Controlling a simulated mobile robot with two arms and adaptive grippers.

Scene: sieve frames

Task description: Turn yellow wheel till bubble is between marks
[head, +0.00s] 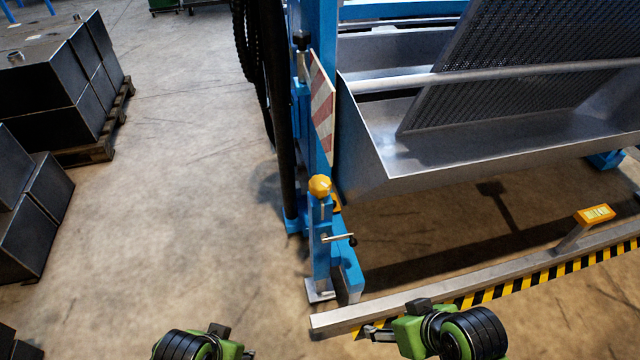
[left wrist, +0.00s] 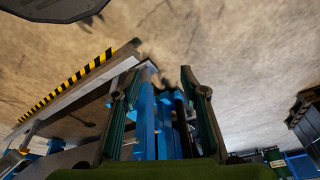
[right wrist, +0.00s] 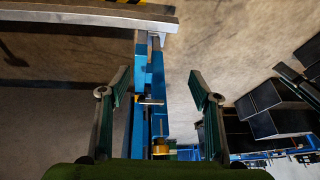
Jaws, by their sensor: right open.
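The yellow wheel (head: 320,186) is a lobed knob on top of a blue jack post (head: 320,240) at the front corner of the machine. It also shows low between the fingers in the right wrist view (right wrist: 160,147). A yellow level housing (head: 594,214) with a pale window stands on the grey beam at the right; its bubble and marks are too small to tell. My right gripper (head: 374,332) is at the bottom of the head view, open, empty and apart from the wheel. My left gripper (left wrist: 159,73) is open and empty, its fingers framing blue frame parts beyond.
A crank handle (head: 340,238) sticks out from the jack post. The grey beam (head: 450,302) with black-yellow striping crosses the front right. A metal trough (head: 480,155) with a sieve lies above. Dark boxes (head: 40,85) stand at the left; the floor between is clear.

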